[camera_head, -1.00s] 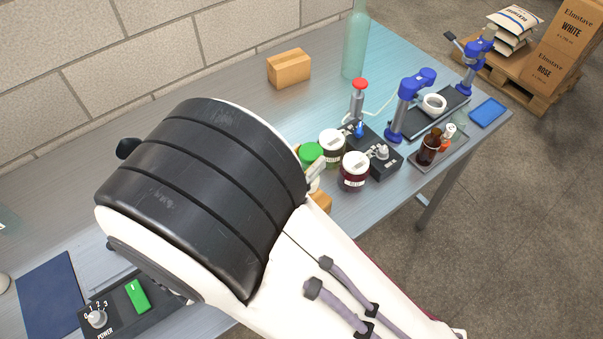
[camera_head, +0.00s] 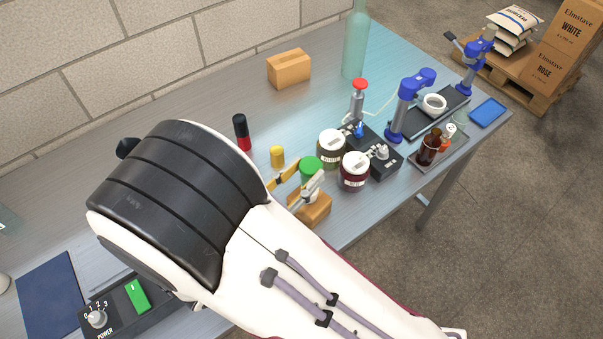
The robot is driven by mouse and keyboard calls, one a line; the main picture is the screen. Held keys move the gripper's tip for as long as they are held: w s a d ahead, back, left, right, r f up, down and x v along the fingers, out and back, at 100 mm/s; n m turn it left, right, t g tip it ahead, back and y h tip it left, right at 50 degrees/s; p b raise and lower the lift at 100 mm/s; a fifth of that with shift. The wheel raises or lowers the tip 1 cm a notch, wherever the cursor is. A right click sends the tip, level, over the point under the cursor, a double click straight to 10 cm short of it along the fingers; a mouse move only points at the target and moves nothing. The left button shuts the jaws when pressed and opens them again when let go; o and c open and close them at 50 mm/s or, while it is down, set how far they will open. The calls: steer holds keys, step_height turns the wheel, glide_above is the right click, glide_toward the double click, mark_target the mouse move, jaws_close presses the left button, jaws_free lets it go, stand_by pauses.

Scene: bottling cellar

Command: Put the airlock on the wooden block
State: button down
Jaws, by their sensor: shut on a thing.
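The airlock (camera_head: 311,169) shows as a green-topped piece with a pale lower part. My gripper (camera_head: 307,178) is shut on it, with one finger on each side. The wooden block (camera_head: 314,211) is directly below, near the table's front edge, and partly hidden by my gripper and arm. The airlock is over the block. I cannot tell whether its base touches the block.
Two dark jars with white lids (camera_head: 332,147) (camera_head: 354,171) stand close right of the airlock. A yellow cylinder (camera_head: 277,157) and a black-and-red cylinder (camera_head: 242,132) stand behind my gripper.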

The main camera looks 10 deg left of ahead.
steer(key=c, duration=1.5)
jaws_free()
steer(key=shift+f, duration=0.1)
steer(key=shift+v, duration=6)
